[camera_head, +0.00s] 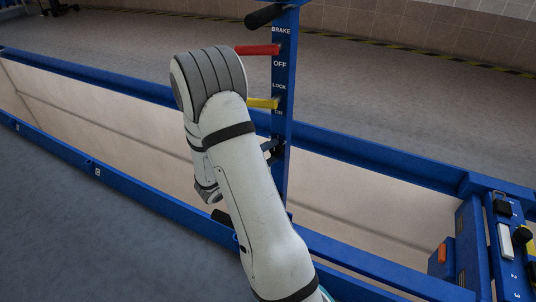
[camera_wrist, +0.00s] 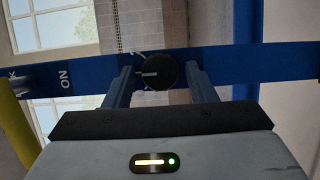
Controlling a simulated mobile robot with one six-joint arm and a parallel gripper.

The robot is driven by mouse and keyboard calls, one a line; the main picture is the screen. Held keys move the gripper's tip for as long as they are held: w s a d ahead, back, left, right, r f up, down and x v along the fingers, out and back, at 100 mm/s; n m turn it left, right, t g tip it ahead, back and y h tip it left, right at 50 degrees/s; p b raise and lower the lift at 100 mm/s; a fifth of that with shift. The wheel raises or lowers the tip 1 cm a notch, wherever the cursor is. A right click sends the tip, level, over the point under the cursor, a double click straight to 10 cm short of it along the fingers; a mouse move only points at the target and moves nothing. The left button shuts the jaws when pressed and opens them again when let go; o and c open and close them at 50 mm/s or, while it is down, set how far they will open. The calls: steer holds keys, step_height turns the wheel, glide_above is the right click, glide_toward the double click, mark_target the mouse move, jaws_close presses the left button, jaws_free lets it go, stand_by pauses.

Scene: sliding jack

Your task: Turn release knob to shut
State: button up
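The release knob (camera_wrist: 160,73) is a black round knob with a white pointer line, on the blue post (camera_wrist: 225,65). In the wrist view the line points left, towards the ON label. My gripper (camera_wrist: 158,72) is open, with one finger on each side of the knob. Gaps show between the knob and both fingers, and I cannot tell how far the fingertips reach along its depth. In the head view, my arm hides most of the gripper and the knob area, and only dark parts show beside the blue post (camera_head: 283,85) below the ON label.
A yellow lever (camera_head: 263,103) and a red lever (camera_head: 257,50) stick out from the post above the knob area. A black handle (camera_head: 265,15) is at the top. Blue rails (camera_head: 400,165) frame a pit. Another control panel (camera_head: 510,240) stands at right.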

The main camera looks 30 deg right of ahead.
steer(key=c, duration=0.8)
steer(key=shift+f+n+h, duration=0.1)
steer(key=shift+n+h, duration=0.2)
steer(key=shift+n, duration=0.4)
steer(key=o, duration=1)
steer(key=s+a+p, duration=0.1)
steer(key=a+p, duration=0.2)
steer(key=a, duration=0.9)
steer(key=shift+s+f+p, duration=0.3)
steer(key=shift+s+p, duration=0.05)
steer(key=shift+p, duration=0.05)
